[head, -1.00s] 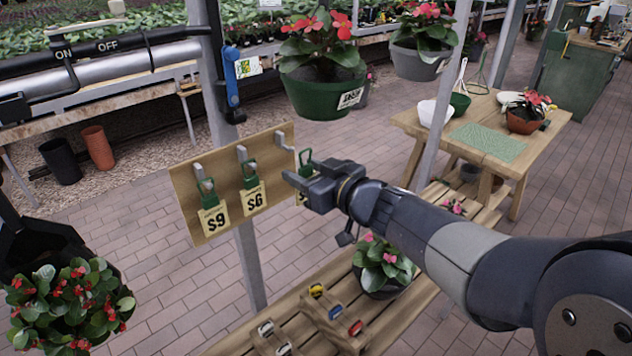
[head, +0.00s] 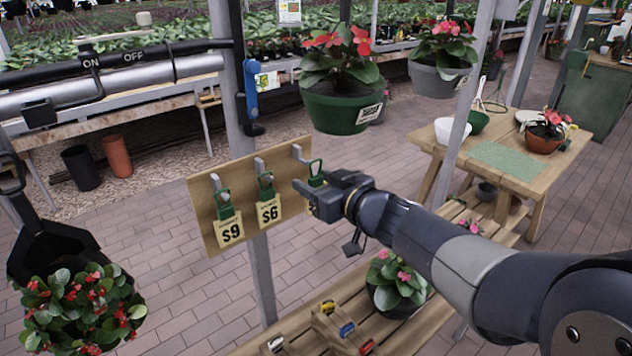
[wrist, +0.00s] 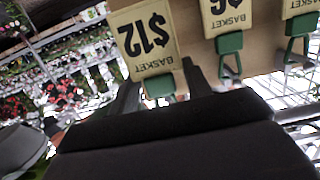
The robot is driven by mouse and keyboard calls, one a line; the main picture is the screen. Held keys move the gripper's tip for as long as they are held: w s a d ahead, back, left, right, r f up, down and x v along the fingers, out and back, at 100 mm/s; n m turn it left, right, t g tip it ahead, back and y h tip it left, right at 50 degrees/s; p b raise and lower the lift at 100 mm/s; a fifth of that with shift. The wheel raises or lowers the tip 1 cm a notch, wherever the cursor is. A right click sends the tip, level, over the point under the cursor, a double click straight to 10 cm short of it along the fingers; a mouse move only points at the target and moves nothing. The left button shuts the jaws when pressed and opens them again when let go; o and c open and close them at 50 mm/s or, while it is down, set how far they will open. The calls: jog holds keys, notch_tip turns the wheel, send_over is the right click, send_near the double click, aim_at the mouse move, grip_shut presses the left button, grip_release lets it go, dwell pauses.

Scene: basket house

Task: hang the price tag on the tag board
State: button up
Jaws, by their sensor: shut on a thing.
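The tag board (head: 240,228) is a wooden panel on a grey post, with three grey hooks. A $9 tag (head: 230,231) hangs by its green clip at the left hook and a $6 tag (head: 269,211) at the middle one. My gripper (wrist: 160,92) is shut on the green clip of the $12 price tag (wrist: 145,40), in front of the board's right side. In the head view the gripper (head: 308,195) hides most of this tag. Its green loop (head: 316,168) shows close beside the right hook (head: 299,153); I cannot tell whether it is around it.
A green hanging pot (head: 345,112) is above and right of the board. A slatted bench (head: 400,335) below holds a potted plant (head: 397,283) and a wooden rack with coloured clips (head: 340,330). A hanging plant (head: 80,305) is at lower left. Brick floor lies behind.

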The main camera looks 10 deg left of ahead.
aim_at(295, 174)
jog(key=shift+w+a, duration=0.15)
dwell(0.4)
jog(key=shift+p+x, duration=0.4)
jog(key=shift+x, duration=0.8)
jog(key=shift+r, duration=0.2)
jog(key=shift+w+a, duration=0.25)
jog(key=shift+a, duration=0.1)
jog(key=shift+p, duration=0.45)
jog(key=shift+f, duration=0.25)
jog(key=shift+f, duration=0.3)
jog(key=o, duration=0.8)
jog(key=shift+w+f, duration=0.1)
